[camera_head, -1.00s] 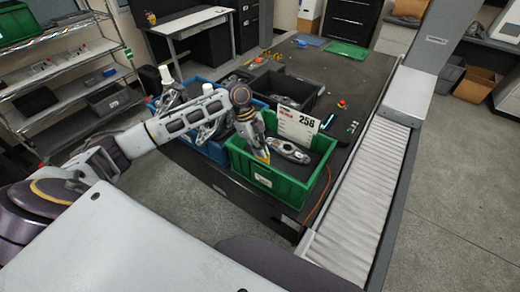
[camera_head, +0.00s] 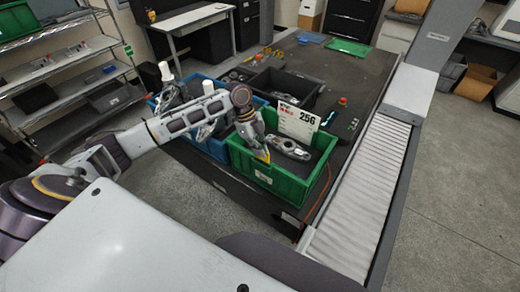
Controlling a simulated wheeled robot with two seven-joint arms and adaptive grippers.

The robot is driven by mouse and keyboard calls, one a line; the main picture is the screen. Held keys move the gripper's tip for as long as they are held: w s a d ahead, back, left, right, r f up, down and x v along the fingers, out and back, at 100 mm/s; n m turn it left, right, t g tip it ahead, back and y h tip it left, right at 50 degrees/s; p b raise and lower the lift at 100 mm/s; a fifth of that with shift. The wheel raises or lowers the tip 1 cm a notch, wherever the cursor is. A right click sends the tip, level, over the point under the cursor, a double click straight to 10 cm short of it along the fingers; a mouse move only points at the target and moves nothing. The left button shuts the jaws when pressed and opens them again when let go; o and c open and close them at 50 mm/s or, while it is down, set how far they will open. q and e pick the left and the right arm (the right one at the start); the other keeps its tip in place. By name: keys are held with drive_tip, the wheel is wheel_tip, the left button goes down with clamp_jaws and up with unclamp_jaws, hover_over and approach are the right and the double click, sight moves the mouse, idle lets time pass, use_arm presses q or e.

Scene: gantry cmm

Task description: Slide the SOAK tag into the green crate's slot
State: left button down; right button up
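The green crate (camera_head: 292,189) stands on the dark table near its front edge. A small pale label area (camera_head: 264,178) shows on its front wall; its text is too small to read, and I cannot tell whether it is the slot or a tag. My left gripper (camera_head: 262,156) points down at the crate's left front part, close to the front rim. A yellow patch shows at its tip; I cannot tell whether this is a fingertip or a held tag. Whether its fingers are open or shut is unclear. I cannot pick out the SOAK tag. My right gripper is out of view.
A blue crate (camera_head: 216,150) stands to the left, a black bin (camera_head: 301,84) behind. A roller conveyor (camera_head: 365,190) runs along the right.

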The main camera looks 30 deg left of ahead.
sight(262, 160)
use_arm(q)
drive_tip(key=shift+p, duration=0.35)
drive_tip(key=shift+f+p, duration=0.25)
drive_tip(key=shift+p, duration=0.05)
idle(0.8)
drive_tip(key=shift+f, duration=0.4)
idle(0.6)
drive_tip(key=shift+f, duration=1.25)
idle(1.4)
drive_tip(key=c, duration=1.6)
unclamp_jaws()
drive_tip(key=shift+o, duration=0.2)
drive_tip(key=shift+o, duration=1.2)
